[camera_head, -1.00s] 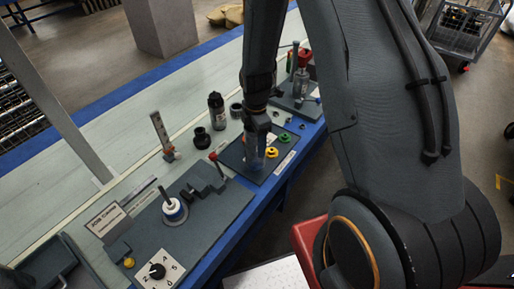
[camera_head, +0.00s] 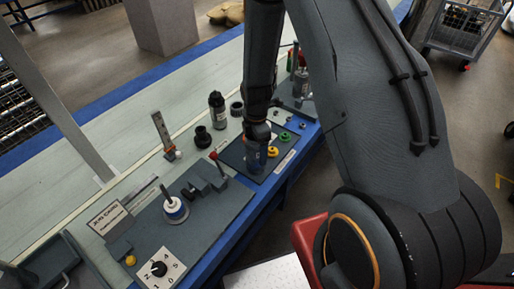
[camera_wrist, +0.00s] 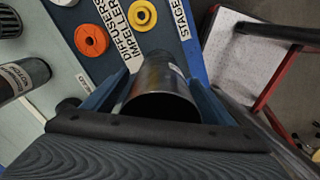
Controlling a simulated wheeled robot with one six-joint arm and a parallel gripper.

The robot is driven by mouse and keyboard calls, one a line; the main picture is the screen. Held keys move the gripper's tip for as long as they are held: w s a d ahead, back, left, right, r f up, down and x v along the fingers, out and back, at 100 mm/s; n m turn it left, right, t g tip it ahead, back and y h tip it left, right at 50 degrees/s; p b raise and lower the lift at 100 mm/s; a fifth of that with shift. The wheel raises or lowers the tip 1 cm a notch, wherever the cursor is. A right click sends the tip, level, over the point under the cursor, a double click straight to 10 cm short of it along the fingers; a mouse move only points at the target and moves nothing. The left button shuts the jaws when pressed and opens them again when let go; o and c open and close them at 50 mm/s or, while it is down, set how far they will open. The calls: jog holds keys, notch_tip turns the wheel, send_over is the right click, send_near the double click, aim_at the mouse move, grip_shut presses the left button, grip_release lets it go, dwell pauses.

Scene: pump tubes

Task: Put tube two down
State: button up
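A dark metal tube (camera_wrist: 163,78) with an open near end is between the two blue fingers of my gripper (camera_wrist: 158,92) in the wrist view. The fingers close on its sides. A pale label shows on its side, but I cannot read a number. In the head view my gripper (camera_head: 255,150) points down over the dark mat (camera_head: 232,154) at the bench's front edge. The tube there is mostly hidden by the fingers, and I cannot tell whether its lower end touches the mat.
The mat carries a yellow ring (camera_head: 273,152) and a green ring (camera_head: 285,137), with an orange ring (camera_wrist: 90,40) in the wrist view. A black bottle (camera_head: 217,108) and dark ring parts stand behind. A red-tipped lever (camera_head: 214,156) rises close to the left.

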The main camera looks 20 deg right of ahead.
notch_tip(320, 180, up, 11)
jog(key=b, duration=0.3)
jog(key=s+r+m+t, duration=0.1)
jog(key=s+r+m, duration=1)
jog(key=s+m, duration=0.5)
jog(key=shift+m, duration=1.6)
jog(key=shift+w, duration=0.1)
